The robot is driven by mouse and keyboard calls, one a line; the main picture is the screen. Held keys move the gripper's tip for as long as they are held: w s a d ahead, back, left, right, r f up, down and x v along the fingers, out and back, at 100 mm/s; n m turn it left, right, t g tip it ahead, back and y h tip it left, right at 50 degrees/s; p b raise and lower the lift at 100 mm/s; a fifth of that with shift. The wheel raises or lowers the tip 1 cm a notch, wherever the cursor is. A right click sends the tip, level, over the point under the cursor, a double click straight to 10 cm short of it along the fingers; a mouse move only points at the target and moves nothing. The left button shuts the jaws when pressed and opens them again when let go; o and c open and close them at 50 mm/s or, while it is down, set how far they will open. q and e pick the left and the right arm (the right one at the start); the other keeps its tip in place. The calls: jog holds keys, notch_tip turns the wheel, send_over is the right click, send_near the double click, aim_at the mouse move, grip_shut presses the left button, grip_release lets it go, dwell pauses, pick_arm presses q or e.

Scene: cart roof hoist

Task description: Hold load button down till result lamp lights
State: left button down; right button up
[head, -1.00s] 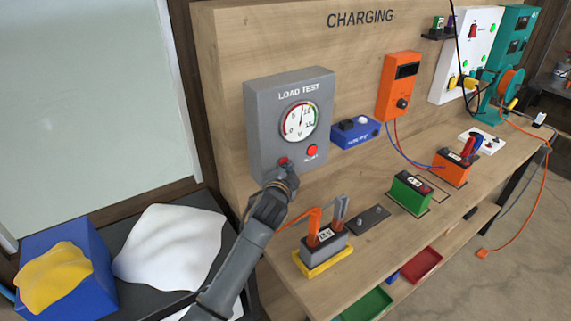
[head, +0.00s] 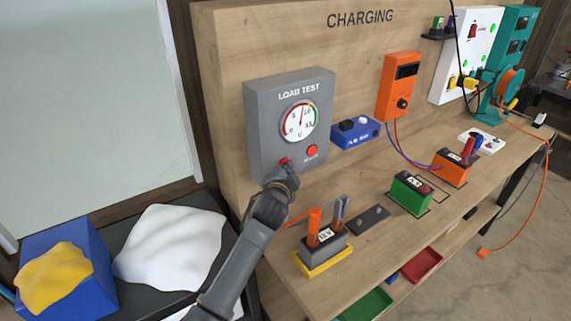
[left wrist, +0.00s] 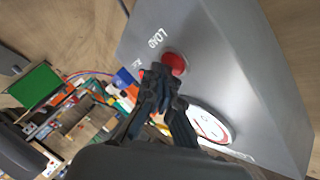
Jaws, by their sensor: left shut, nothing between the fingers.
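The grey load test box (head: 262,115) stands against the wooden back panel, with a round white dial (head: 299,122) whose needle points roughly up. The red load button (head: 284,161) is low on its face; it shows in the left wrist view (left wrist: 174,63) beside the word LOAD. The result lamp (head: 311,150) is a red disc to its right; I cannot tell whether it is lit. My left gripper (head: 287,173) is shut and empty, its tips just below the button. In the left wrist view the gripper (left wrist: 159,80) is close to the button; contact is unclear.
A grey battery (head: 327,250) with an orange and a grey clamp stands in a yellow tray. A blue device (head: 357,133) and an orange meter (head: 399,85) are to the right. A white cloth (head: 175,250) lies at the left, beside a blue box (head: 85,287).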

pick_arm(q)
jog(key=shift+s+d, duration=0.45)
jog(key=shift+s, duration=0.2)
